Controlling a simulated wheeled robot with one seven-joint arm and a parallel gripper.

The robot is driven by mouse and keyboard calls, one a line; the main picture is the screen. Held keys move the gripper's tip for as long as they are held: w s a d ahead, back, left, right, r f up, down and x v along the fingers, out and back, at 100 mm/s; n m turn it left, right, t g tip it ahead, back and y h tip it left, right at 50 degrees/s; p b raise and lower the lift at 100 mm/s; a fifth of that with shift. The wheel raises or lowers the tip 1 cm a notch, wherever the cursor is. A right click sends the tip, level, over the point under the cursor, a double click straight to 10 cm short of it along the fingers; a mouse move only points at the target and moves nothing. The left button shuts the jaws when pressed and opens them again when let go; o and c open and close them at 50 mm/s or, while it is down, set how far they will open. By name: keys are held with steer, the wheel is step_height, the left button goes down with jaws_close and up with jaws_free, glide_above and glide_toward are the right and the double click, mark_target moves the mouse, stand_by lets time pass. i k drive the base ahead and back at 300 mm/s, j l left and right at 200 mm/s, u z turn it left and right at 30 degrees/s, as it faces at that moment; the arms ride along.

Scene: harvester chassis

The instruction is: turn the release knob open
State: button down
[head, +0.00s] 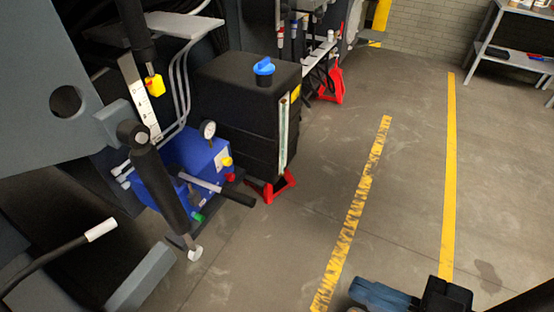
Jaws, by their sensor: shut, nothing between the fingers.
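A blue hand-pump unit (178,172) stands at the left, below the grey chassis. It carries a round white gauge (208,130) and a lever with a black grip (238,197). Small coloured parts sit on it: a yellow one (227,162), a red one (231,176) and a green one (197,217). I cannot tell for certain which is the release knob, nor how far any is turned. Dark and blue parts of my arm show at the bottom right edge, well away from the pump. My gripper's fingers do not show.
A black tank (240,100) with a blue cap (264,67) stands right behind the pump. Red stands (272,187) are on the floor. A dark cylinder strut (160,185) stands in front of part of the pump. The floor with yellow lines (450,180) is clear to the right.

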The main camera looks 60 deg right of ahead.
mark_target(231, 175)
steer(key=z, duration=0.6)
steer(key=i+l+z, duration=0.15)
steer(key=i, duration=0.4)
steer(key=i+l+z, duration=0.15)
steer(key=i, duration=0.4)
